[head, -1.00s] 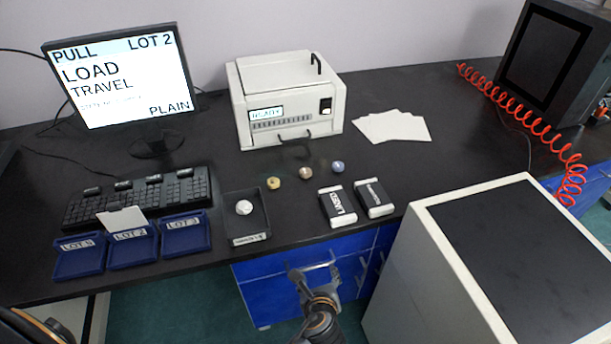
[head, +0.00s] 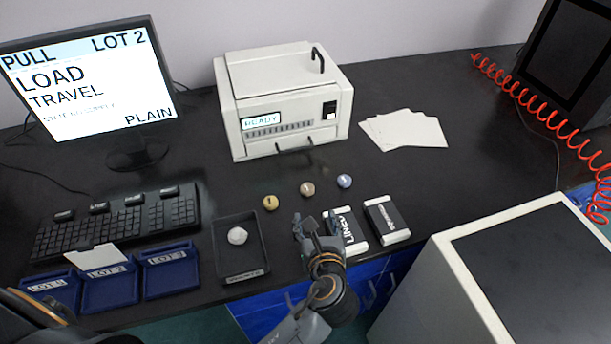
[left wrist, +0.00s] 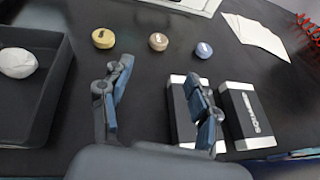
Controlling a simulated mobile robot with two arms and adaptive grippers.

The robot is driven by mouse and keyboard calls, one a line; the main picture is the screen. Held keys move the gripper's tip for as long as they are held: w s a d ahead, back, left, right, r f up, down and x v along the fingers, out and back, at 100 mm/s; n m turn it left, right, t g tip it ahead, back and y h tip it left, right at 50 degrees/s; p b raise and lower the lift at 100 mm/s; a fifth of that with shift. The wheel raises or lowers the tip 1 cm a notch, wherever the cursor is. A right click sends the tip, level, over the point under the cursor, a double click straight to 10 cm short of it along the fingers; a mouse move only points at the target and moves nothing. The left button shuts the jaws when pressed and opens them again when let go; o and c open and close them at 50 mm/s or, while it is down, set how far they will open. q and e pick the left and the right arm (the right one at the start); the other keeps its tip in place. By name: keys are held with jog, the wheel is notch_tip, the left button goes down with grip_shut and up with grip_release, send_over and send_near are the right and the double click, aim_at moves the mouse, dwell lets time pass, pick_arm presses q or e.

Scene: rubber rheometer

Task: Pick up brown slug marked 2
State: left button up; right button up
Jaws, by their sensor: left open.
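The brown slug (head: 307,189) lies on the black bench, in the middle of a row of three small slugs. It also shows in the left wrist view (left wrist: 158,41); its mark is too small to read surely. A yellow slug (head: 270,202) lies to its left and a blue slug (head: 345,181) to its right. My left gripper (head: 314,222) is open and empty, on the near side of the row. In the left wrist view its two fingers (left wrist: 160,78) stand apart, with the brown slug ahead of the gap. My right gripper is not in view.
Two black-and-white boxes, one marked LINER (head: 347,231) and another (head: 387,220), stand right beside the gripper. A black tray (head: 218,250) with a white lump is left. The READY machine (head: 236,145) stands behind. Bench between slugs and machine is clear.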

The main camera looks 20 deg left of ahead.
pick_arm(q)
send_near(308, 190)
jog(key=x, duration=0.3)
jog(key=shift+w, duration=0.15)
jog(key=shift+w+a+f, duration=0.15)
jog(key=shift+w+f, duration=0.05)
jog(key=shift+w, duration=0.2)
jog(key=x, duration=0.4)
jog(key=shift+w+a+f, duration=0.2)
jog(key=shift+w, duration=0.1)
jog(key=shift+s, duration=0.1)
jog(key=c, duration=1)
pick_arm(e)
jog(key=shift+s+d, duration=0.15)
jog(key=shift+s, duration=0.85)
